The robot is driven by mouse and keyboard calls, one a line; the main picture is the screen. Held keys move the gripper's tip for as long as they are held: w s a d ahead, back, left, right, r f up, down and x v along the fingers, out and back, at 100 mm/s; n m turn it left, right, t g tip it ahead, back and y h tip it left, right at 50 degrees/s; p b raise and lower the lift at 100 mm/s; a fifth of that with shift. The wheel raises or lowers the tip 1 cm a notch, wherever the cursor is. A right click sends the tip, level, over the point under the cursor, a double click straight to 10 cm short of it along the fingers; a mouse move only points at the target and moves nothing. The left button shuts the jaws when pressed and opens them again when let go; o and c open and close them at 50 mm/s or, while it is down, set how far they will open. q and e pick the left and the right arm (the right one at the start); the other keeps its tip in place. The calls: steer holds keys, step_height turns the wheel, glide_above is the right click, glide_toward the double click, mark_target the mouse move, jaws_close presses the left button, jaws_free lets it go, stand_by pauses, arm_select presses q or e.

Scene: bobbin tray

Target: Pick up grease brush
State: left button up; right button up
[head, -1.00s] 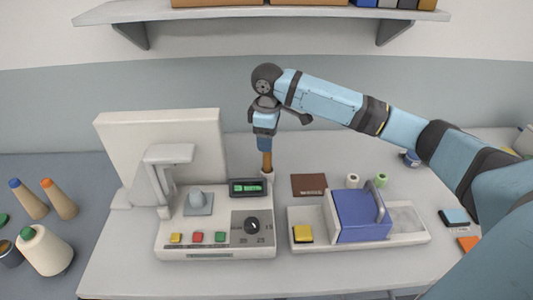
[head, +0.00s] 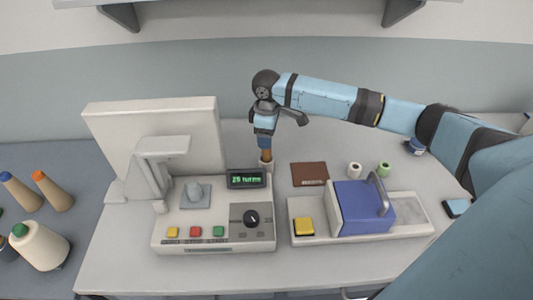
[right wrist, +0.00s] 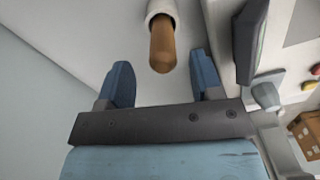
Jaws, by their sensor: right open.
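The grease brush shows as a brown wooden handle (head: 267,154) standing up out of a small white holder (head: 266,166) behind the winding machine. Its bristle end is hidden in the holder. My right gripper (head: 266,146) is just above and around the handle's top, pointing down. In the right wrist view the rounded handle end (right wrist: 162,52) lies between the two open blue fingertips (right wrist: 159,62), with gaps on both sides. The holder's rim (right wrist: 161,10) shows beyond it. My left gripper is not in view.
The winding machine (head: 170,242) with its lit display (head: 247,179) stands close left of the holder. A brown pad (head: 310,174), two small spools (head: 355,170) and a blue box with a handle (head: 360,212) are to the right.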

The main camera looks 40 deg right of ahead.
steer(key=f, duration=0.5)
steer(key=shift+s+p, duration=0.2)
steer(key=shift+p, duration=0.1)
steer(key=shift+r, duration=0.1)
steer(key=c, duration=1)
step_height(320, 180, up, 20)
steer(key=shift+b, duration=0.45)
